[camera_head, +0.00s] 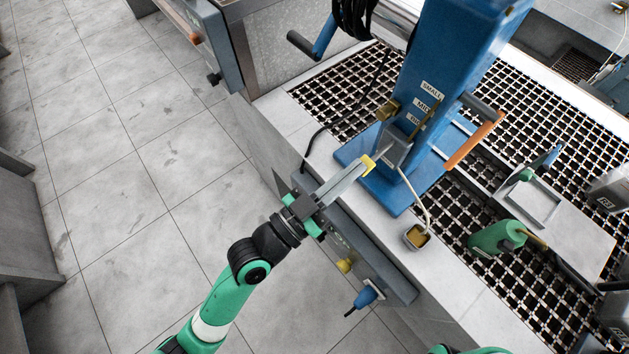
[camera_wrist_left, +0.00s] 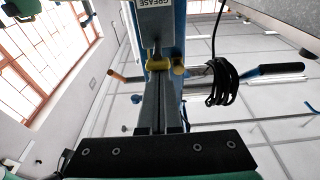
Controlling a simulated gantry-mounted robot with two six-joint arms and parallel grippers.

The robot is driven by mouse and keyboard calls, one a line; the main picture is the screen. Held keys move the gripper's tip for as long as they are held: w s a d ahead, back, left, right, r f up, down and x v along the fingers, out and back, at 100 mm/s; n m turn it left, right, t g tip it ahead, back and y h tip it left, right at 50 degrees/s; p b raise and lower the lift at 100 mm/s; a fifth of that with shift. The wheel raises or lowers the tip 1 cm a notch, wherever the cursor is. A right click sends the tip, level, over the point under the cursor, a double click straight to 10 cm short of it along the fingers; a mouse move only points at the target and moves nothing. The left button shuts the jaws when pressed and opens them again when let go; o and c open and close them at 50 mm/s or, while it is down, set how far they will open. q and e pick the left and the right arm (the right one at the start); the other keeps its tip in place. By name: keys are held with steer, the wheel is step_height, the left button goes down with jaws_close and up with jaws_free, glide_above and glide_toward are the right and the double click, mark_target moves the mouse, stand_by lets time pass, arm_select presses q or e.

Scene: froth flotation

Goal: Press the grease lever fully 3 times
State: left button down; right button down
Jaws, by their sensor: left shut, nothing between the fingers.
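The grease lever (camera_head: 369,163) appears as a thin stem with a yellow grip, sticking out from a small grey box on a tall blue press. In the left wrist view, the yellow grip (camera_wrist_left: 157,65) is straight ahead, below a GREASE label (camera_wrist_left: 155,3). My left gripper (camera_head: 362,170) is shut and empty, its long grey fingers pointing up to the right. Its fingertips are at the yellow grip, overlapping it in view; I cannot tell whether they touch. My right gripper is not in view.
A pale hose (camera_head: 424,200) runs from the box to a small cup (camera_head: 417,237). The press has a brass knob (camera_head: 388,109) and an orange-handled lever (camera_head: 474,141). Floor at left is clear.

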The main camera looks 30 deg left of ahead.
arm_select(q)
steer(key=s+a+r, duration=0.2)
steer(key=s+a, duration=0.2)
steer(key=s, duration=0.6)
steer(key=shift+s+a+r, duration=0.2)
steer(key=shift+s, duration=0.05)
stand_by(0.5)
